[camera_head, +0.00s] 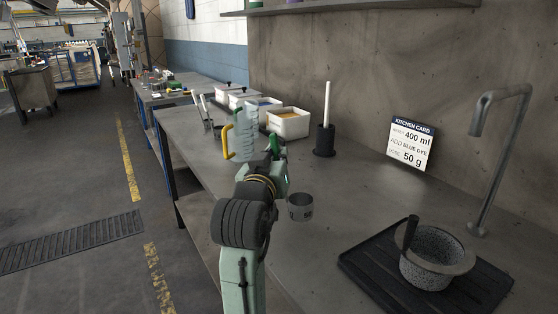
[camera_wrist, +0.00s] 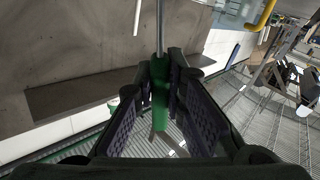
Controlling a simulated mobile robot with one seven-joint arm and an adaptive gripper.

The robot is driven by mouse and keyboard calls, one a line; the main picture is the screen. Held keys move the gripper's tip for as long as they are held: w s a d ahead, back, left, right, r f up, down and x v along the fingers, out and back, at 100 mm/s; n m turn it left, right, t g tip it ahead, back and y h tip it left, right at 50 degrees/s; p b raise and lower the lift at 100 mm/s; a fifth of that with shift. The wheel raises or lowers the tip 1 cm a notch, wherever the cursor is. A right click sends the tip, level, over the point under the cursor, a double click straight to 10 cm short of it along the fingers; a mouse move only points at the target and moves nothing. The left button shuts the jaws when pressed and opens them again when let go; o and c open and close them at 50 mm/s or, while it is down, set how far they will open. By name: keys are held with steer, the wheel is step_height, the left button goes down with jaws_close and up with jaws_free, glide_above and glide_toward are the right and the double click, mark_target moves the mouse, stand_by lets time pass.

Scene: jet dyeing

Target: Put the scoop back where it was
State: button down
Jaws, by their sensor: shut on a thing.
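The scoop's green handle (camera_wrist: 160,95) is upright between my two fingers in the wrist view, with a thin metal shaft rising from it. My gripper (camera_wrist: 162,80) is shut on this handle. In the head view my gripper (camera_head: 276,158) is above the bench, with a bit of the green handle (camera_head: 274,143) showing at its tip. The scoop's bowl cannot be made out. White tubs stand behind the gripper: one with orange contents (camera_head: 288,124) and one with blue contents (camera_head: 262,103).
A clear jug with a yellow handle (camera_head: 242,135) shows just left of my gripper. A dark holder with a white rod (camera_head: 325,138), a metal cup (camera_head: 300,208) and a stone mortar (camera_head: 432,270) on a black mat (camera_head: 365,267) stand on the bench (camera_head: 345,195). A tap (camera_head: 500,150) rises at right.

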steer(key=shift+w+d, duration=0.1)
steer(key=shift+w, duration=0.75)
steer(key=shift+f+p, duration=0.5)
steer(key=shift+f, duration=1.3)
steer(key=shift+f, duration=0.2)
steer(key=c, duration=1.7)
jaws_free()
steer(key=shift+o, duration=0.2)
